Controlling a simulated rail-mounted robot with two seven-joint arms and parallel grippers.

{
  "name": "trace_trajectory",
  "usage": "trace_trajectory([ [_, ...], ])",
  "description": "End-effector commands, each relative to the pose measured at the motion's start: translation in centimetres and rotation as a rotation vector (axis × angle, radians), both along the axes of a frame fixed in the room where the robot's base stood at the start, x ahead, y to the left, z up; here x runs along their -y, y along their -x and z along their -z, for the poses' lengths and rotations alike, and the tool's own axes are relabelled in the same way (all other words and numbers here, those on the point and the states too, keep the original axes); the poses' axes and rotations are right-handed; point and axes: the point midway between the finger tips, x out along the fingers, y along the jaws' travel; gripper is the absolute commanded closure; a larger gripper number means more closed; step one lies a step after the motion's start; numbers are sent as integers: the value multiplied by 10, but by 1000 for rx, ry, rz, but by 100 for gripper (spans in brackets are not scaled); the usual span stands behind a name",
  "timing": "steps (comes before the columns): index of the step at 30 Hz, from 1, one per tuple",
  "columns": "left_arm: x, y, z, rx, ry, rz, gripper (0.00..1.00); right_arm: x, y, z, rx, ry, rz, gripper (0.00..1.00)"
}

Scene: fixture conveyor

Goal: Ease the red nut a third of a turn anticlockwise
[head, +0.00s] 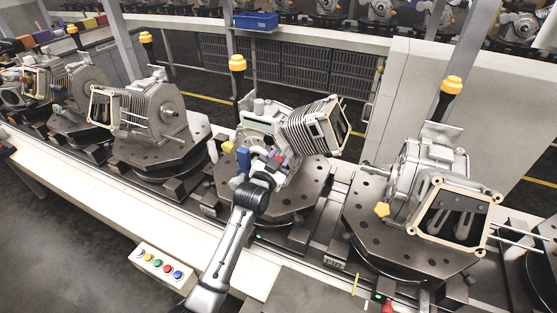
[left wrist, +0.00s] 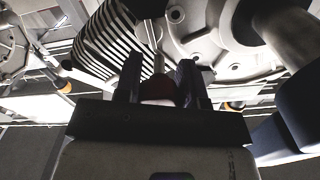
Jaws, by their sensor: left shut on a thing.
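The red nut (head: 282,159) is on the lower front side of the middle engine (head: 312,125), which sits on a dark round fixture plate (head: 275,204). My left gripper (head: 274,163) reaches up to it from the front and is shut on it. In the left wrist view the nut (left wrist: 160,90) looks dark red and sits between the two black fingers of my left gripper (left wrist: 160,82). A thin metal rod rises just behind it. The fingers hide the nut's sides. My right gripper is not in view.
A blue cap (head: 243,160) and a yellow cap (head: 228,147) stand close left of my gripper. A blue part (left wrist: 290,120) is near on the right in the left wrist view. Other engines on plates flank this one. A button box (head: 162,262) is at the front left.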

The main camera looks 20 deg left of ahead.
Motion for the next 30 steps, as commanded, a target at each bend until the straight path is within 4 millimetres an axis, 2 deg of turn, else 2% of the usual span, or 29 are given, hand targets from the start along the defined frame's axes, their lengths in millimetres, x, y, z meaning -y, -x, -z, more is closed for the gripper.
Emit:
trace_trajectory([
  [11,1,0,-4,-14,146,1,87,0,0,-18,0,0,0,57],
  [30,3,0,-3,-64,744,-1,87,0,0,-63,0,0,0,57],
])
